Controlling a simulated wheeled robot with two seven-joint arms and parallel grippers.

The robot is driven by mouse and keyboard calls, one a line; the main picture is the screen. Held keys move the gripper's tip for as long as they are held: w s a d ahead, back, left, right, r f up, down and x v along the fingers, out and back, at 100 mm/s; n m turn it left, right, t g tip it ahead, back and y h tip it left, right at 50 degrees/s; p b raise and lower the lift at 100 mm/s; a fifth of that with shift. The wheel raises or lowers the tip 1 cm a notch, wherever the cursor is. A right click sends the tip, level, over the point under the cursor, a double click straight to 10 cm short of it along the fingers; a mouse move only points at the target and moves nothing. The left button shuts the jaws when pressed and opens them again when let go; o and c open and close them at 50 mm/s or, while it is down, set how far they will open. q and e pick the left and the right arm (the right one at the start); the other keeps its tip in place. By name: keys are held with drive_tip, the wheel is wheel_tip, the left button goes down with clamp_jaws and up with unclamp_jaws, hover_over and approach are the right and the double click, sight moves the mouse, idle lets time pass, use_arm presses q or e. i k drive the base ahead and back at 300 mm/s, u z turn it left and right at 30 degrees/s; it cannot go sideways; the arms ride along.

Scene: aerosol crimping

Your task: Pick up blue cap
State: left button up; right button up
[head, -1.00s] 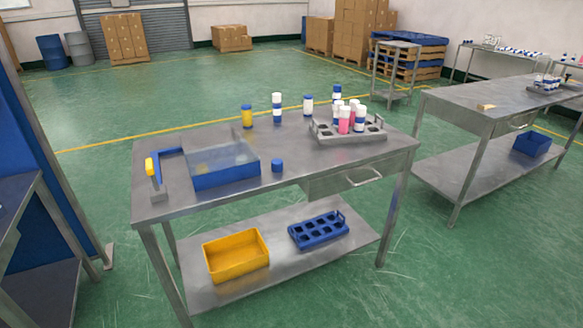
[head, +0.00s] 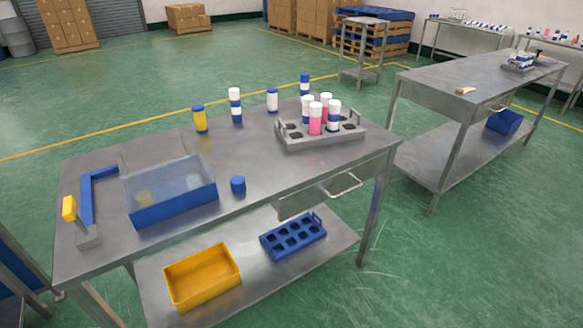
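The blue cap (head: 238,185) sits on the steel table (head: 247,158) near its front edge. It stands just right of a blue tray with a clear top (head: 171,193), apart from it. Neither of my grippers shows in the head view.
A grey rack (head: 321,141) holds several bottles at the table's right. A yellow bottle (head: 200,118) and several white-and-blue ones stand at the back. A yellow-handled tool (head: 70,210) is at left. A yellow bin (head: 202,277) and blue rack (head: 293,237) are on the lower shelf.

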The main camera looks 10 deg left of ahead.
sight(238, 183)
drive_tip(key=z, duration=0.1)
drive_tip(key=i, duration=0.9)
drive_tip(key=u, duration=1)
drive_tip(key=i, duration=0.6)
drive_tip(key=u, duration=0.7)
